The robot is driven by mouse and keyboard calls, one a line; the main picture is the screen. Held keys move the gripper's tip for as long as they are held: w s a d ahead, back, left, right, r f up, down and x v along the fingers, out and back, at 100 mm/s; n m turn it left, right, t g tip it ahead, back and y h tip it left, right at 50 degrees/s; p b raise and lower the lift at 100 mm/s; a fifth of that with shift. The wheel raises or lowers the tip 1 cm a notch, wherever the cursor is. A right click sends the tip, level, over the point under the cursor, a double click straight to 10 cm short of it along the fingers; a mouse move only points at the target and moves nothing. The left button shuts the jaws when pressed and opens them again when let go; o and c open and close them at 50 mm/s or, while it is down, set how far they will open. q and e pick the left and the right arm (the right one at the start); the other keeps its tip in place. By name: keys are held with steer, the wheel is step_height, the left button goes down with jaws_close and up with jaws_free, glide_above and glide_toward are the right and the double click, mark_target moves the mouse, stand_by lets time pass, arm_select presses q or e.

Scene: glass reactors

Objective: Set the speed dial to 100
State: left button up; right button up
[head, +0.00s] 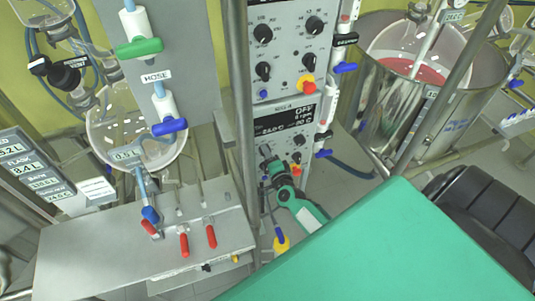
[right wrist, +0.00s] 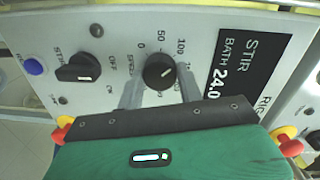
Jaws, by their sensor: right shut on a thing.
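The speed dial (right wrist: 160,72) is a round black knob on a light grey panel in the right wrist view. Scale numbers including 0, 50 and 100 are printed around it. I cannot tell for certain which number its pointer faces. My right gripper (right wrist: 158,90) has one finger on each side of the dial and is shut on it. In the head view my right gripper (head: 268,162) reaches the lower panel and largely hides the dial. The display (head: 285,122) above it reads OFF and 0 rpm. My left gripper is not in view.
The black stir switch (right wrist: 80,68) and a blue button (right wrist: 33,66) sit on the same panel. Other knobs (head: 299,139) are close to the right of my gripper. A metal post (head: 240,100) stands left of the panel, and a bench with red-handled valves (head: 184,245) is further left.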

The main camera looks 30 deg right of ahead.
steer(key=shift+f, duration=0.1)
steer(key=o, duration=1)
steer(key=s+a+m+b, duration=0.2)
steer(key=s+m+b, duration=0.95)
steer(key=s, duration=0.25)
steer(key=shift+s+a+f+n+g+y+p, duration=0.65)
steer(key=shift+s+a+f+n+g+p, duration=0.55)
steer(key=shift+f+n, duration=2.45)
steer(key=shift+s+a+f+n+g+y+p, duration=0.95)
steer(key=shift+s+f+n, duration=0.7)
steer(key=shift+f, duration=3.65)
steer(key=shift+s+a+f+n+g+y+p, duration=0.4)
steer(key=shift+s+a+f+n+g+p, duration=0.7)
steer(key=shift+f+n, duration=2.65)
